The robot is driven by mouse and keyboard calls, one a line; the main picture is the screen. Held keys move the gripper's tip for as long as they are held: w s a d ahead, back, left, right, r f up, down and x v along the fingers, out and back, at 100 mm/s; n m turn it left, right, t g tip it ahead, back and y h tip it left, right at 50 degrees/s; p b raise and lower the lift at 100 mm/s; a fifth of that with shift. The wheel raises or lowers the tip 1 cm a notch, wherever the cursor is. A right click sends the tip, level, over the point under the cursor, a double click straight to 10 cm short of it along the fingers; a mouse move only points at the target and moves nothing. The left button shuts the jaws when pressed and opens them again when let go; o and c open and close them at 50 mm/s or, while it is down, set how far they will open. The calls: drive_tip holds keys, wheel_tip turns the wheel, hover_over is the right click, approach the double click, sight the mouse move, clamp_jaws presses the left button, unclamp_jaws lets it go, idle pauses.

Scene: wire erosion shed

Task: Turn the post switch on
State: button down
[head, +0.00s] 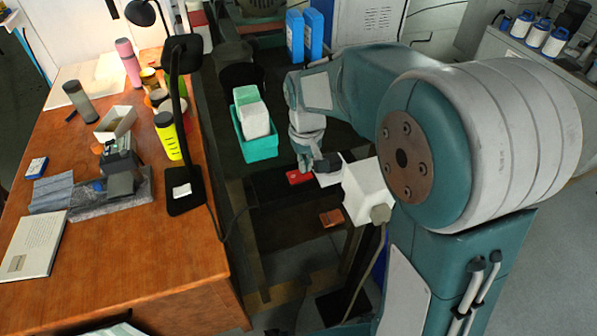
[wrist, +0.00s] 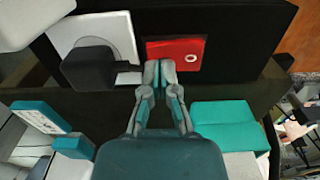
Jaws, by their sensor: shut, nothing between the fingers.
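The post switch is a red plate (wrist: 175,50) with a small white ring near its right end, set on a dark panel (wrist: 232,35) in the wrist view. It also shows as a small red patch in the head view (head: 299,177). My gripper (wrist: 160,68) is shut and empty, its fingertips at the lower left edge of the red switch and covering a little of it. I cannot tell whether they touch it, or which way the switch is set. In the head view my gripper (head: 304,164) is small and partly hidden by my wrist.
A white socket plate (wrist: 122,38) with a black plug (wrist: 88,68) sits just left of the switch. A teal crate (head: 258,147) with white and pale green contents stands nearby. A wooden desk (head: 120,270) with a black lamp (head: 182,110) is at the left.

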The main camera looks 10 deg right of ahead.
drive_tip(key=shift+f, duration=0.25)
drive_tip(key=shift+r, duration=3.5)
drive_tip(key=shift+s+d+r, duration=0.1)
drive_tip(key=shift+s+r, duration=0.1)
drive_tip(key=shift+s, duration=0.05)
drive_tip(key=s+d+r+m+t, duration=0.1)
drive_tip(key=s+d+r+t, duration=0.1)
drive_tip(key=s, duration=0.7)
drive_tip(key=s+d+r+m+t, duration=0.1)
drive_tip(key=s+d+r+t, duration=0.1)
drive_tip(key=s, duration=0.8)
drive_tip(key=shift+s+d+t, duration=0.25)
drive_tip(key=shift+d+t, duration=0.55)
drive_tip(key=shift+d, duration=0.25)
